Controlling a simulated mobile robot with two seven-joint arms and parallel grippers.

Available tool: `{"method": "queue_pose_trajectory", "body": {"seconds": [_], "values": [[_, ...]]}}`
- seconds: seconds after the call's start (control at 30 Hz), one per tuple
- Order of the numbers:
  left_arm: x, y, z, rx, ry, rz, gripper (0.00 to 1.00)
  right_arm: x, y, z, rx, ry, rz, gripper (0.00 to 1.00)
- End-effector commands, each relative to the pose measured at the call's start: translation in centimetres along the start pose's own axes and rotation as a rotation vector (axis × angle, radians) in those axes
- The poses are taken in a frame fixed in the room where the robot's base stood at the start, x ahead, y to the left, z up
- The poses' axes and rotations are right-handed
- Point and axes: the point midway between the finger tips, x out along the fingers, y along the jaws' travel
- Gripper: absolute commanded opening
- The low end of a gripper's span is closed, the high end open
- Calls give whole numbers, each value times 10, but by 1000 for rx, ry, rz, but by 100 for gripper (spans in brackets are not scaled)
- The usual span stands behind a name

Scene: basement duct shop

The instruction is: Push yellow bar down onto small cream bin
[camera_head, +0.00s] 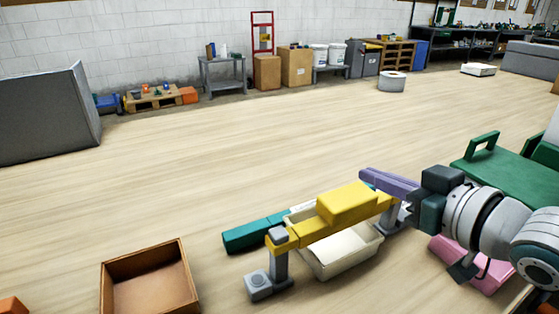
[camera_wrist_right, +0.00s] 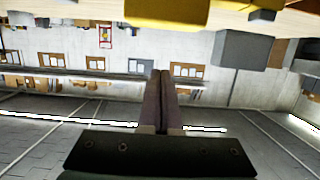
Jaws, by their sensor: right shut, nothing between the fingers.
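The yellow bar (camera_head: 345,203) has a thick raised block in its middle and lies across and above the small cream bin (camera_head: 345,254). Its left end meets a grey post (camera_head: 280,262) with a foot on the surface. Whether the bar touches the bin's rim is not clear. My right gripper (camera_head: 411,207) is at the bar's right end, with its tips partly hard to make out. In the right wrist view the fingers (camera_wrist_right: 160,82) are shut together with nothing between them, and yellow (camera_wrist_right: 165,12) shows above them. My left gripper is not in view.
A teal bar (camera_head: 248,236) and a purple bar (camera_head: 385,180) lie near the bin. A brown open box (camera_head: 150,283) stands at front left. A pink object (camera_head: 455,262) and a green item (camera_head: 510,170) are at right.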

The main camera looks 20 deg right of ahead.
Motion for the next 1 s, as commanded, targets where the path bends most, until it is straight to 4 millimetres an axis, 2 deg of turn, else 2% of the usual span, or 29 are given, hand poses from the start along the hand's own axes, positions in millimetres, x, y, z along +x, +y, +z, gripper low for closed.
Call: {"method": "queue_pose_trajectory", "body": {"seconds": [0.13, 0.2, 0.33, 0.5, 0.87, 1.0], "values": [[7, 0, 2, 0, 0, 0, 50, 28, 0, 0, -1, 3, 0, 0], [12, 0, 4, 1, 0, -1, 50, 28, 0, 18, 2, -4, 1, 0], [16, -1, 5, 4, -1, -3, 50, 32, 0, 32, 1, -2, 0, 0], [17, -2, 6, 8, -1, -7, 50, 33, 0, 39, 1, 0, -1, 0], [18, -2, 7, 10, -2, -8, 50, 33, 0, 41, 0, -1, -1, 0], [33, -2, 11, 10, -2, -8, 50, 38, 0, 58, 1, -2, 0, 0]]}}
